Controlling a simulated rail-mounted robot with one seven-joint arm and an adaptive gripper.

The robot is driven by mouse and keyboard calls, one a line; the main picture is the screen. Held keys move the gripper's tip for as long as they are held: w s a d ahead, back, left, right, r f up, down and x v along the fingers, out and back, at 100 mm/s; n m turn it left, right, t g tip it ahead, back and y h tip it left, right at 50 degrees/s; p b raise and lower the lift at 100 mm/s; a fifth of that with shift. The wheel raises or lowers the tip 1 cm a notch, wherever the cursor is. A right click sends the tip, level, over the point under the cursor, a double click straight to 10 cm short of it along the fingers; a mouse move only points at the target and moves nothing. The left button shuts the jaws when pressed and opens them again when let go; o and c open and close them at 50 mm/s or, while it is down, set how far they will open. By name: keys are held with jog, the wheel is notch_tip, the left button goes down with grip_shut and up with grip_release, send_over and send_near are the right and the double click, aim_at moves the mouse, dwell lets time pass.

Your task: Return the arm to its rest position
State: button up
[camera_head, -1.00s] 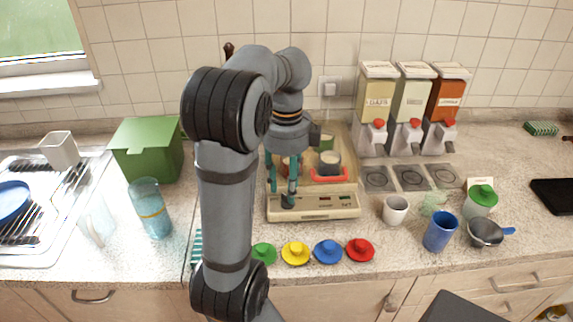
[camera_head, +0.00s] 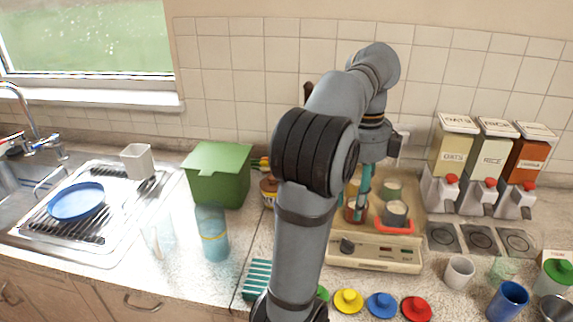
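My grey arm rises through the middle of the view, bends at the top and reaches over the scale-like appliance (camera_head: 384,260). My gripper (camera_head: 358,196) points down above the appliance's left part, with its teal fingers close to a brown jar (camera_head: 351,214). The fingers look apart, with nothing clearly held between them. The arm's forearm hides part of the counter and the appliance's left edge.
A green box (camera_head: 217,178), a blue glass (camera_head: 213,236) and a sink with a blue plate (camera_head: 76,202) lie left. Food dispensers (camera_head: 448,160) stand right. Coloured lids (camera_head: 381,306), a white cup (camera_head: 459,272) and a blue cup (camera_head: 508,300) are near the front.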

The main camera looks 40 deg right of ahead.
aim_at(347, 242)
notch_tip(347, 242, down, 12)
jog(key=shift+a+f, duration=0.1)
jog(key=shift+f, duration=0.1)
jog(key=shift+r+m, duration=0.2)
jog(key=shift+m, duration=0.8)
